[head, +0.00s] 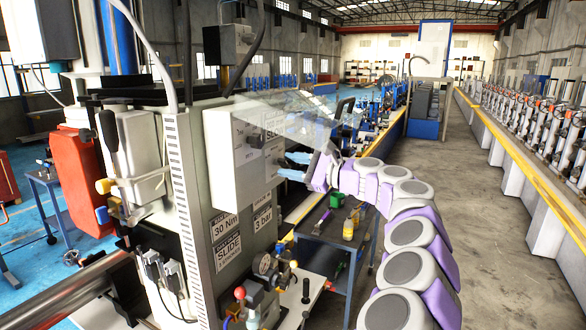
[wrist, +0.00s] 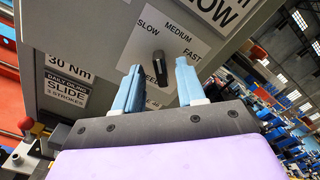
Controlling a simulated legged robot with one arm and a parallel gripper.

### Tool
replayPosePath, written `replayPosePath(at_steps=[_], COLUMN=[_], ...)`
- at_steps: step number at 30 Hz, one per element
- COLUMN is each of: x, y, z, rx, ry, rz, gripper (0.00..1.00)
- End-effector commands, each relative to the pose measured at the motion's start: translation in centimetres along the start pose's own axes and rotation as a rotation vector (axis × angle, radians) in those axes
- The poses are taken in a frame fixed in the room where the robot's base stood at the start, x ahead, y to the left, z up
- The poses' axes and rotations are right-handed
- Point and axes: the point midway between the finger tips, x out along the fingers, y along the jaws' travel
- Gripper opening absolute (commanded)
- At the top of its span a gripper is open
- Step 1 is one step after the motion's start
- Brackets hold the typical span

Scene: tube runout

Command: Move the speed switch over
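The speed switch (wrist: 159,70) is a black elongated knob on a white label with SLOW at left, MEDIUM at top and FAST at right. Its long axis runs nearly up and down in the wrist view, its upper end below MEDIUM; I cannot tell for sure which mark it is set to. My gripper (wrist: 158,72) is open, its two light-blue fingers apart with the knob showing between them. The gap in depth to the knob is unclear. In the head view my gripper (head: 291,166) is at the right side of the grey control box (head: 228,160); the switch is not clear there.
A tool cart (head: 335,233) stands under my arm. The concrete aisle (head: 485,240) at right is clear.

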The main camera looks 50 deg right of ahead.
Motion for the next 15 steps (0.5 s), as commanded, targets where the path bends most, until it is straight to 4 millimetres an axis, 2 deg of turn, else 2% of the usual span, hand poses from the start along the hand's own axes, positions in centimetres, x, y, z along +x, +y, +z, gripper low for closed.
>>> replayPosePath(at_steps=[8,15], x=[-0.2,-1.8], y=[-0.2,-0.2], z=[-0.1,-0.1], rx=[0.002,0.002], ry=[0.001,0.001], rz=[-0.003,-0.004], gripper=[0.40,0.40])
